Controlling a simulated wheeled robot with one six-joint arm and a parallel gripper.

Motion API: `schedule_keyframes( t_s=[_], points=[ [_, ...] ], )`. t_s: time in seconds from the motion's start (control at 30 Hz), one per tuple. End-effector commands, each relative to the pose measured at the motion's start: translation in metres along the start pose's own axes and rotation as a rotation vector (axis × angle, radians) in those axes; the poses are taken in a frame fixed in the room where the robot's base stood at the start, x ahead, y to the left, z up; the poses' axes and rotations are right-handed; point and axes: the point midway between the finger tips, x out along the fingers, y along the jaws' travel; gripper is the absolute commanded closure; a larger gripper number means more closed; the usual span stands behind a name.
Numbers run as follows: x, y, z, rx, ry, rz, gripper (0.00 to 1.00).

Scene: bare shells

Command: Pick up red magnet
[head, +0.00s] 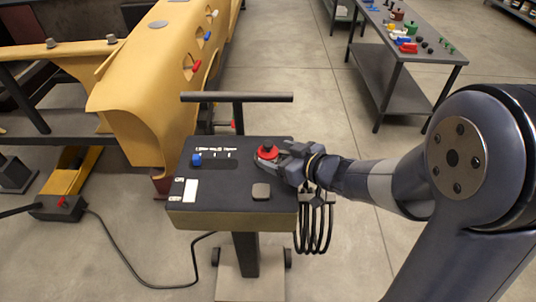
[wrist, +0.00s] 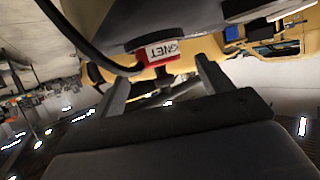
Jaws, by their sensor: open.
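The red magnet (head: 267,152) sits on the right part of the dark top of a pedestal console, with a dark knob on its top. In the wrist view the red magnet (wrist: 172,66) shows a white label whose visible letters read "GNET". My gripper (head: 284,154) reaches in from the right, close beside the magnet. In the wrist view my gripper (wrist: 162,72) is open, its two fingers apart on either side of the magnet. I cannot tell whether they touch it.
A yellow shell (head: 140,90) stands left. A table (head: 405,48) with small parts stands behind right.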

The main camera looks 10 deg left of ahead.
Motion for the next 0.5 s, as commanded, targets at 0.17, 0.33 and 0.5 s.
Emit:
schedule_keyframes(
  t_s=[0.17, 0.33, 0.5],
  points=[
    [0.026, 0.0, 0.003, 0.0, 0.0, -0.001, 0.26],
    [0.032, 0.0, 0.002, 0.0, 0.001, 0.002, 0.26],
    [0.031, 0.0, 0.002, 0.0, 0.001, 0.002, 0.28]
  ],
)
